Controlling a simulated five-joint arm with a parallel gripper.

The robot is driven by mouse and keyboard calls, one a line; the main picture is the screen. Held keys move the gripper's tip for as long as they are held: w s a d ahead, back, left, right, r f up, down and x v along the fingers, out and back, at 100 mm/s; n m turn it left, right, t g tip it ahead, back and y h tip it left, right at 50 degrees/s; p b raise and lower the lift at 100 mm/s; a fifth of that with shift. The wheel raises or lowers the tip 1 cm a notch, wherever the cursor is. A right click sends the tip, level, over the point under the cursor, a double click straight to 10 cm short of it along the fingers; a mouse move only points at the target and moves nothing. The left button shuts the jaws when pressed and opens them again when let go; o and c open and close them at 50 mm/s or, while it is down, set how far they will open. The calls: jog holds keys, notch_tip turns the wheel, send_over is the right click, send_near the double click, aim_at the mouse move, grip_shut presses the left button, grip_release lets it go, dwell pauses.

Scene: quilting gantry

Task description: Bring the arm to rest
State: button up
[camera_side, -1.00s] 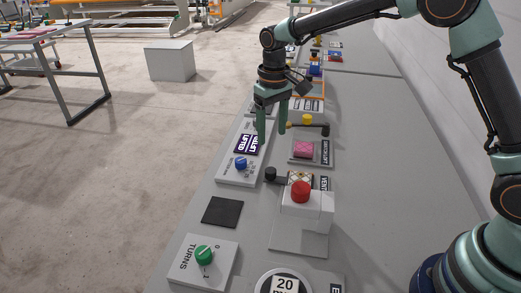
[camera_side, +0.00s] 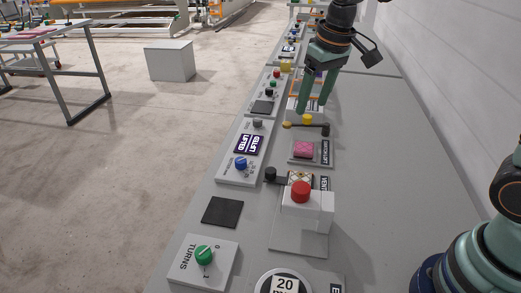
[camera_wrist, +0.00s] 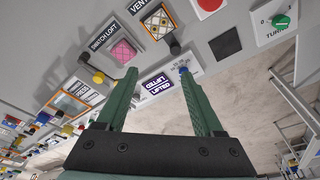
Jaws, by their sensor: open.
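My gripper (camera_side: 316,100) has two green fingers, held up above the far part of the grey bench (camera_side: 402,190) in the side view. Its fingers are apart with nothing between them. In the wrist view, my gripper (camera_wrist: 160,95) also shows open and empty over the bench controls. Below it in the side view is a lever with a yellow knob (camera_side: 307,119). I cannot tell the exact height of the fingertips above it.
The bench carries a pink pad (camera_side: 304,149), a blue knob panel (camera_side: 240,163), a red button on a white box (camera_side: 301,192), a black square (camera_side: 222,212) and a green TURNS knob (camera_side: 204,254). A white wall (camera_side: 452,70) stands at right.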

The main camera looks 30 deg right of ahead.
jog(key=s+d+r+t, duration=0.1)
jog(key=s+d+t, duration=0.2)
jog(key=s, duration=0.9)
jog(key=shift+s+d+m, duration=0.2)
jog(key=shift+d+m, duration=0.2)
jog(key=shift+d, duration=0.35)
